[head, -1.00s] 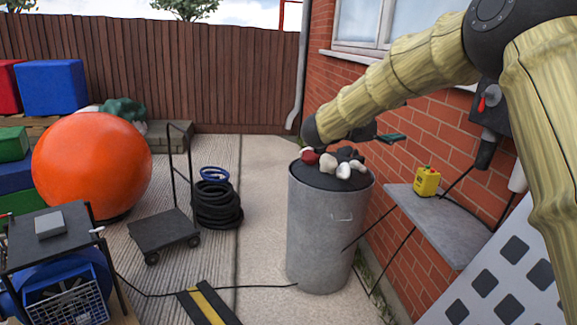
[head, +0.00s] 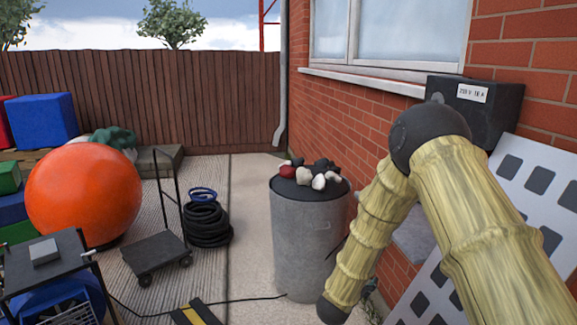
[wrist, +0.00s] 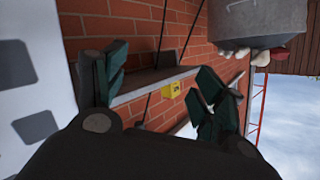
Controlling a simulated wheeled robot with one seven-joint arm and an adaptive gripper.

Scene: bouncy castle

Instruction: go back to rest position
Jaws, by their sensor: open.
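In the wrist view my gripper (wrist: 158,88) is open, its dark green fingers spread apart with nothing between them. Beyond the fingers are the brick wall, a grey wall shelf (wrist: 140,88) and a small yellow box (wrist: 173,90). In the head view my bamboo-like arm is folded at the right, its forearm pointing down. The gripper itself is out of sight there. A grey bin (head: 305,245) stands left of my forearm, with several red, white and dark lumps (head: 318,180) on its black top. The bin appears upside down in the wrist view (wrist: 255,20).
A brick wall (head: 345,120) and a white panel with dark squares (head: 535,185) are at the right. An orange ball (head: 85,195), a trolley (head: 155,255) and stacked black hoses (head: 207,225) stand left. A cable crosses the ground.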

